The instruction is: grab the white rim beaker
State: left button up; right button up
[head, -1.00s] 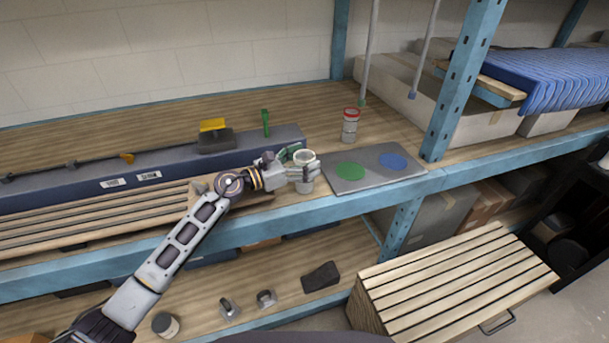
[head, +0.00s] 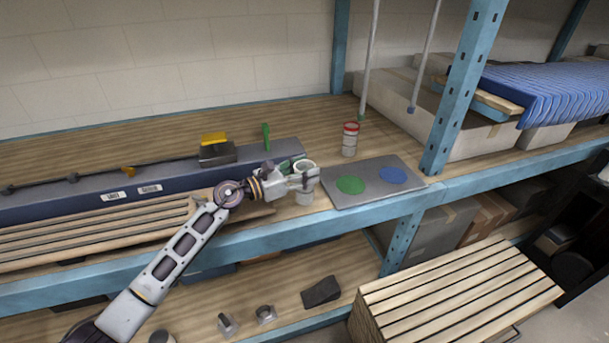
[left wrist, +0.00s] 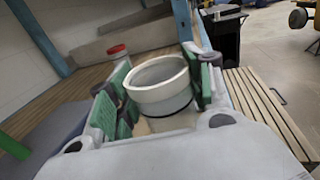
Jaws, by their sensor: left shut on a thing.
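The white rim beaker (head: 306,168) stands near the front edge of the upper shelf, left of the grey plate. It also shows large in the left wrist view (left wrist: 158,80), its open mouth up, between green finger pads. My left gripper (head: 304,179) is shut on the beaker, with a finger on each side of it. The beaker looks upright; whether its base touches the shelf is hard to tell. A second beaker with a red rim (head: 350,139) stands farther back on the shelf. My right gripper is not in view.
A grey plate (head: 376,203) with a green disc (head: 350,185) and a blue disc (head: 393,175) lies right of the beaker. A blue-grey long box (head: 75,198) lies left. A blue upright post (head: 462,85) stands right. A slatted wooden crate (head: 455,300) is below.

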pick_arm(q)
notch_tip(320, 180, up, 9)
jog(key=shift+f+p, duration=0.15)
jog(key=shift+p, duration=0.2)
dwell(0.4)
